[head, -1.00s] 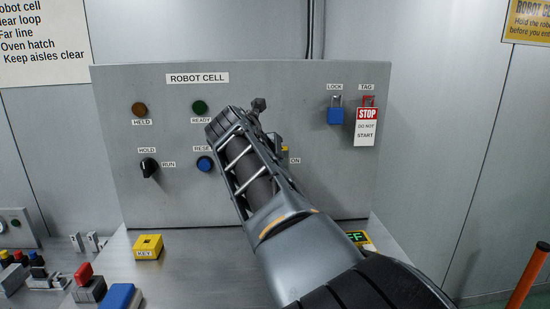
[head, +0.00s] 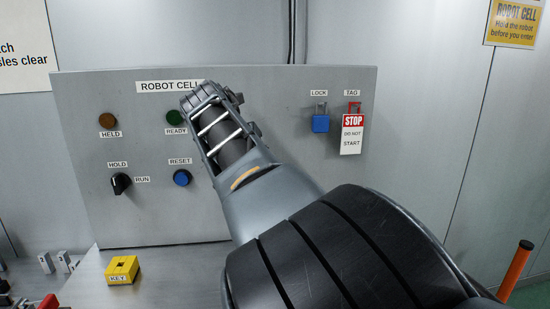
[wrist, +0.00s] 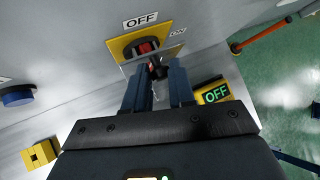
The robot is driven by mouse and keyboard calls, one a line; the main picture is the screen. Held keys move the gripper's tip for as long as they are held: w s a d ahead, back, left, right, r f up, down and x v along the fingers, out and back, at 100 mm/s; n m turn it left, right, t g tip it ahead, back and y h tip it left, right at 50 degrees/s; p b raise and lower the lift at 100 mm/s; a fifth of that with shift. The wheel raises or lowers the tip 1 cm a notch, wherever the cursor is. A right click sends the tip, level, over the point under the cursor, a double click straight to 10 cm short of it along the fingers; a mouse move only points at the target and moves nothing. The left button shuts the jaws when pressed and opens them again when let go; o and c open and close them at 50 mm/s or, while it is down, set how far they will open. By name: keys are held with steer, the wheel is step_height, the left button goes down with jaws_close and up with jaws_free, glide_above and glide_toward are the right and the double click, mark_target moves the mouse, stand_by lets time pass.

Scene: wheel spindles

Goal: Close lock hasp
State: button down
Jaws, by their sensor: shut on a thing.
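In the wrist view, a yellow plate (wrist: 126,45) with a red and black switch sits on the grey panel under an OFF label. My gripper (wrist: 157,70) is at the front of this switch. Its two blue-grey fingers are shut on a small dark piece with some red (wrist: 157,64), which looks to be the lock hasp. The fingers hide much of it, so I cannot tell how far it is closed. In the head view my arm hides the switch, the hasp and my fingertips.
A blue padlock (head: 320,124) and a red STOP tag (head: 352,134) hang on the panel's right side. A black HOLD/RUN knob (head: 121,183) and blue RESET button (head: 182,177) are at left. A yellow KEY block (head: 122,269) and an OFF display (wrist: 215,94) stand near the panel.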

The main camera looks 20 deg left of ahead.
steer(key=c, duration=1)
jaws_free()
steer(key=shift+w+r, duration=0.4)
steer(key=shift+r, duration=0.35)
steer(key=shift+o, duration=0.2)
steer(key=s+f+b+v, duration=0.1)
steer(key=v, duration=0.6)
steer(key=shift+s+d, duration=0.1)
steer(key=shift+s, duration=0.05)
